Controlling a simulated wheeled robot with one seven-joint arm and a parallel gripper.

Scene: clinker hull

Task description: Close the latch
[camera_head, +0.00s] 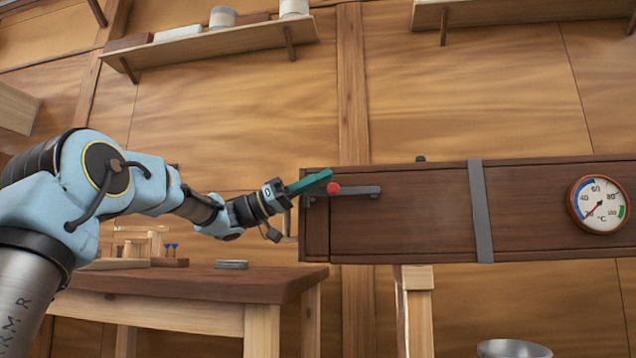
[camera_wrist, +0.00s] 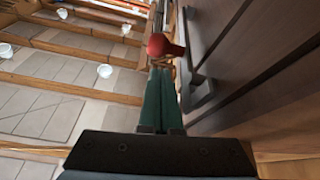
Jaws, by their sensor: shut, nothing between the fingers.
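The latch is a dark grey bar (camera_head: 358,191) with a red knob (camera_head: 333,188), mounted near the left end of a dark wooden box (camera_head: 420,215). The bar lies about level along the box's upper front. My gripper (camera_head: 328,175) has its teal fingers shut and empty, with the tips just above and beside the knob. In the wrist view the red knob (camera_wrist: 160,45) is just beyond the fingertips (camera_wrist: 160,70), and the dark bar (camera_wrist: 198,92) is to their right against the box face. I cannot tell whether the fingers touch the knob.
A round temperature dial (camera_head: 598,204) and a grey metal strap (camera_head: 481,212) are on the box front to the right. A wooden workbench (camera_head: 200,283) stands below my arm. A metal pot (camera_head: 513,349) is at the bottom. Shelves hang high on the wall.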

